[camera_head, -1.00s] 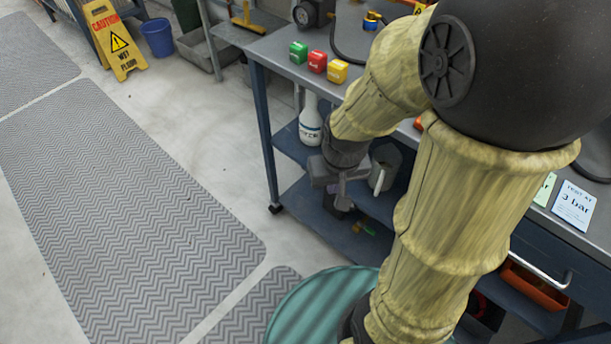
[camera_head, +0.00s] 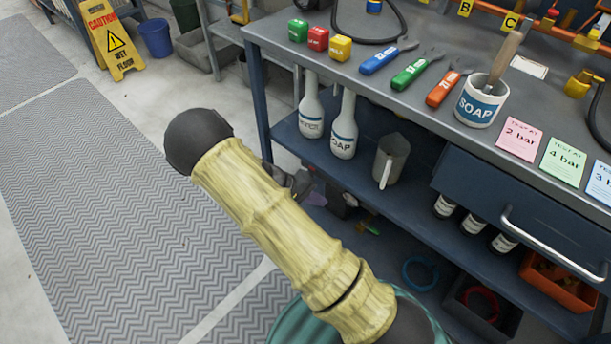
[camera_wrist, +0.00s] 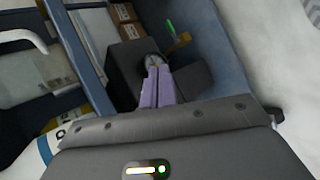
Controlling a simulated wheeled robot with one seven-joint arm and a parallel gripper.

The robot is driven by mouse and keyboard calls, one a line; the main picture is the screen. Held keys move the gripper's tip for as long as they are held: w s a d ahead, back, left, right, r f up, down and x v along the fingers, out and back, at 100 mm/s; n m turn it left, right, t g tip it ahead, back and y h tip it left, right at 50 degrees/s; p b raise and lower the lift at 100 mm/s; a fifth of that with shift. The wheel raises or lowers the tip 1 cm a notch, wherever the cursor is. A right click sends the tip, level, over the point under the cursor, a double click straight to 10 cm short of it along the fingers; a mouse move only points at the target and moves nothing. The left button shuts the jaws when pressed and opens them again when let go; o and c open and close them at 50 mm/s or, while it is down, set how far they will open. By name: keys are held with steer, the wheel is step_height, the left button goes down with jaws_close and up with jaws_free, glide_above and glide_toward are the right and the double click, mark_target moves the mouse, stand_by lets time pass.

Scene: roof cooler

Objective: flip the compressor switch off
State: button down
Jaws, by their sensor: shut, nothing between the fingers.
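I cannot make out the compressor or its switch in either current view. A black hose (camera_head: 398,32) shows at the top of the head view, on the grey workbench (camera_head: 425,95); what it joins to is cut off. My gripper (camera_head: 301,184) is mostly hidden behind my arm in the head view. It is in front of the bench's lower shelf, low and away from the bench top, and it is shut and empty.
Coloured blocks (camera_head: 318,38), several open-end tools (camera_head: 415,71) and a SOAP cup (camera_head: 481,101) stand along the bench edge. Bottles (camera_head: 343,135) and a grey jug (camera_head: 391,160) stand on the shelf below. A drawer handle (camera_head: 553,243) sticks out at right. Matted floor is clear at left.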

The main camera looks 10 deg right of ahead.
steer(key=w+a+f+n+t+h+b, duration=0.5)
steer(key=w+a+f+n+t, duration=0.1)
steer(key=w+a+f+t, duration=0.3)
steer(key=a+f+t, duration=0.1)
steer(key=a+t, duration=0.1)
steer(key=t, duration=0.1)
steer(key=shift+w+t+h, duration=0.2)
steer(key=shift+t+h, duration=0.1)
steer(key=shift+h, duration=0.1)
steer(key=shift+d+f, duration=0.1)
steer(key=b+x, duration=0.7)
steer(key=x, duration=0.7)
steer(key=shift+p, duration=0.5)
